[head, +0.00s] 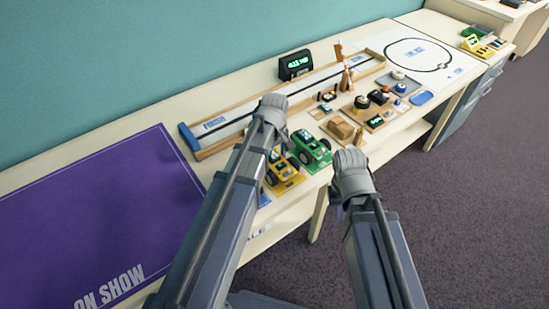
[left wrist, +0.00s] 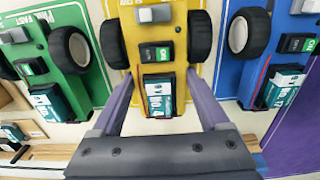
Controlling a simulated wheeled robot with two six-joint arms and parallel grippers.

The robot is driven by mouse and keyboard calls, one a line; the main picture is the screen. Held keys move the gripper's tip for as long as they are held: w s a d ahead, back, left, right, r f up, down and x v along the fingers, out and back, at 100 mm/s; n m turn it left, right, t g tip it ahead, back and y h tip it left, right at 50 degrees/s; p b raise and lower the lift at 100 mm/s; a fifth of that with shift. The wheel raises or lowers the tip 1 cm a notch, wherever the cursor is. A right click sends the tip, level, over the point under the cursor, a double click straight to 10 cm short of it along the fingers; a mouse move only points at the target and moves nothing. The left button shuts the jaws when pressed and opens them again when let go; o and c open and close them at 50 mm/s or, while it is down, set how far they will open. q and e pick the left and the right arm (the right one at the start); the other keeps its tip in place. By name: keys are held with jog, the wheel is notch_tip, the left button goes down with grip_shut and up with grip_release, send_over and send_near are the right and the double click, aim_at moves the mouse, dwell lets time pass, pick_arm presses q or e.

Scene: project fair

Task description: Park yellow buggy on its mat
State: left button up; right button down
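The yellow buggy (head: 281,168) stands over a yellow mat (head: 291,187) near the table's front edge. In the left wrist view the yellow buggy (left wrist: 158,55) is in the middle, with its rear end reaching past the mat's edge. My left gripper (left wrist: 160,84) has its fingers apart, one on each side of the buggy's rear body. Whether they touch it is unclear. In the head view my left arm hides these fingers. My right gripper (head: 350,163) is at the table's front edge, away from the buggy; its fingers do not show clearly.
A green buggy (head: 313,148) stands close beside the yellow one. A blue buggy (left wrist: 250,60) on a blue mat (left wrist: 228,80) is on the other side, mostly hidden by my arm in the head view. A wooden track (head: 213,148) runs behind. A purple board (head: 90,220) lies left.

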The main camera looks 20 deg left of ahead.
pick_arm(q)
jog(key=o, duration=0.3)
jog(key=shift+r, duration=0.1)
notch_tip(320, 180, up, 8)
jog(key=p, duration=0.8)
jog(key=shift+f, duration=0.2)
jog(key=shift+s+d, duration=0.25)
jog(key=s+d+m+y, duration=0.1)
jog(key=s+d+m, duration=1)
jog(key=s+m, duration=0.3)
jog(key=shift+s+r, duration=0.25)
jog(key=shift+r, duration=0.1)
